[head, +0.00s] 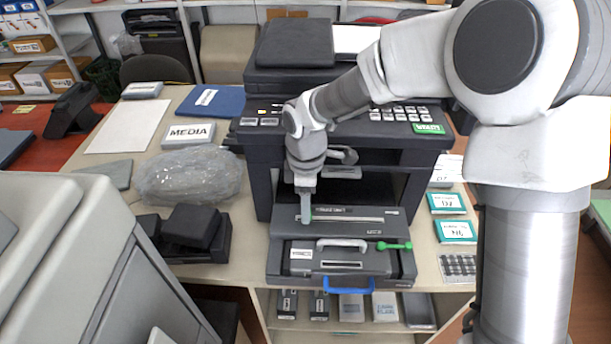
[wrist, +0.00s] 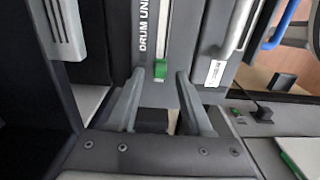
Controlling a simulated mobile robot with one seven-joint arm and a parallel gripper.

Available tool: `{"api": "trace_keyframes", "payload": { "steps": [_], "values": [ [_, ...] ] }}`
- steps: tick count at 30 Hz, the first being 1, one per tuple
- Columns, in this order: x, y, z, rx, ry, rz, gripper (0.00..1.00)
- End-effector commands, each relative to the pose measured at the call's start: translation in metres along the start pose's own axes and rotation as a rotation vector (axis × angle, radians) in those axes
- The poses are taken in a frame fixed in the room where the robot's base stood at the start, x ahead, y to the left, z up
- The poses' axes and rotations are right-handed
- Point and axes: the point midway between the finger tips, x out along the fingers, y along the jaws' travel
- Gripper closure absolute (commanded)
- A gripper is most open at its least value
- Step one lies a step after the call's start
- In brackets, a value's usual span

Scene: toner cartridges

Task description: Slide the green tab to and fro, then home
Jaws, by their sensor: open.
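The small green tab (wrist: 160,69) sits at the near end of a pale slot in the dark drum unit (wrist: 183,45), beside the words DRUM UNIT. In the wrist view my gripper (wrist: 159,74) is open, with one finger on each side of the tab. The tab shows between the fingertips, apart from both; whether the tips reach down to its level I cannot tell. In the head view my gripper (head: 306,218) points down at the left end of the slot (head: 348,219) and hides the tab.
The drum unit juts from the front of a dark printer (head: 262,130). In front of the slot lie a grey handle (head: 342,243), a green lever (head: 395,246) and a blue handle (head: 349,288). A plastic-wrapped bundle (head: 190,176) and a black device (head: 192,228) stand left.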

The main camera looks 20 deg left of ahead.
Motion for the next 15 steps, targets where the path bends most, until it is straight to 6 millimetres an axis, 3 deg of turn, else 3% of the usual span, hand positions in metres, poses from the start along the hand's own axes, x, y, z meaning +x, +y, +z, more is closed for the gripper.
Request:
{"api": "trace_keyframes", "payload": {
  "steps": [15],
  "values": [
    [-0.121,0.001,-0.001,0.000,0.003,0.006,0.50]
  ]
}}
